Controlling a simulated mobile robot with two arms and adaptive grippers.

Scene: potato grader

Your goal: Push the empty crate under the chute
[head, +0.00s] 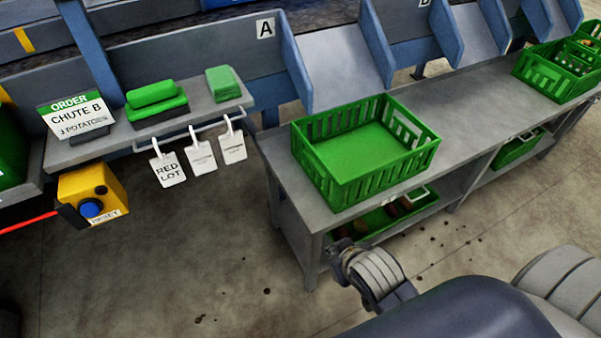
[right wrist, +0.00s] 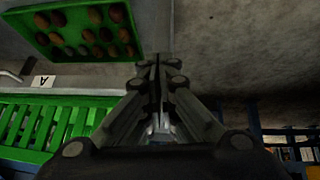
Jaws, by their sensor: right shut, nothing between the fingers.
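The empty green crate (head: 365,150) stands upright on the grey bench, near its left end. Chute A (head: 345,65) slopes down behind the crate, and chute B (head: 472,35) lies further right along the bench. The order sign (head: 75,115) names chute B. My right gripper (head: 340,250) is shut and empty, low in front of the bench's left front corner, apart from the crate. In the right wrist view its fingers (right wrist: 157,68) meet, with the crate's slatted side (right wrist: 50,125) at lower left. My left gripper is not seen.
A green tray of potatoes (right wrist: 85,30) is on the shelf under the bench. Another green crate (head: 545,68) stands at the bench's far right. The bench top (head: 470,95) between the crates is clear. Hanging tags (head: 168,168) and a yellow button box (head: 92,192) are at left.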

